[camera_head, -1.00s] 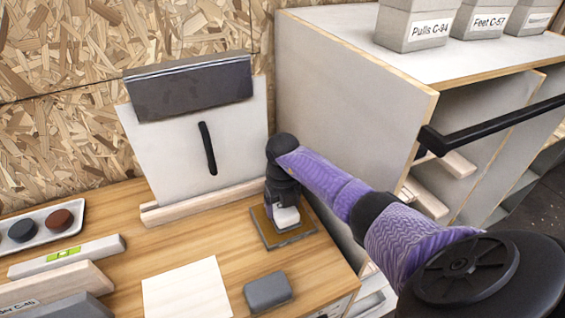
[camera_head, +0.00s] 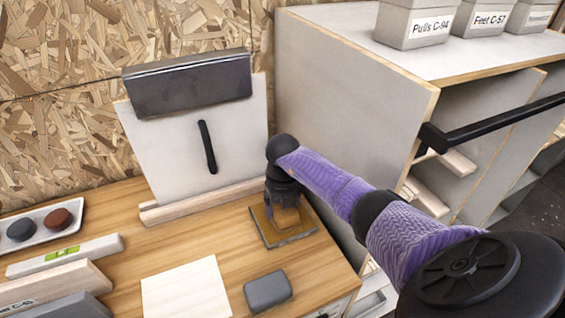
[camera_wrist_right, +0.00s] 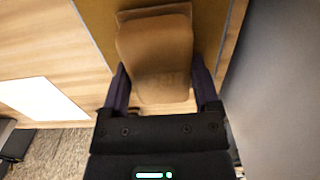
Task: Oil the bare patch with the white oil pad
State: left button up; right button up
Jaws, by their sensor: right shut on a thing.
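My right gripper (camera_head: 284,205) is shut on the oil pad (camera_wrist_right: 158,55), which now looks amber-brown rather than white. The fingers (camera_wrist_right: 162,85) stand at either side of it in the right wrist view. The pad is over the shallow tray (camera_head: 270,238) with an amber inside, near the bench's right end; the gripper partly hides it in the head view. I cannot tell if the pad touches the tray's bottom. I cannot pick out a bare patch for certain. A pale upright panel (camera_head: 170,160) with a black vertical bar (camera_head: 207,147) stands behind. My left gripper is not in view.
A grey block (camera_head: 268,291) and a white sheet (camera_head: 186,290) lie on the wooden bench (camera_head: 130,262). A tray (camera_head: 8,240) of round pieces and long bars (camera_head: 65,257) are at left. A tall grey cabinet (camera_head: 345,95) stands close to the right of my gripper.

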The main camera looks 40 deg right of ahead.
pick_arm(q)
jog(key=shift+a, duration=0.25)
pick_arm(e)
jog(key=shift+f, duration=0.1)
jog(key=shift+r, duration=0.3)
notch_tip(320, 180, up, 6)
jog(key=p, duration=0.5)
jog(key=shift+f, duration=0.1)
jog(key=shift+r+p, duration=0.45)
jog(key=shift+p, duration=0.2)
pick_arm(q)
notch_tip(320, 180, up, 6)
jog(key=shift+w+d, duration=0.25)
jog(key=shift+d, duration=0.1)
pick_arm(e)
jog(key=shift+f, duration=0.1)
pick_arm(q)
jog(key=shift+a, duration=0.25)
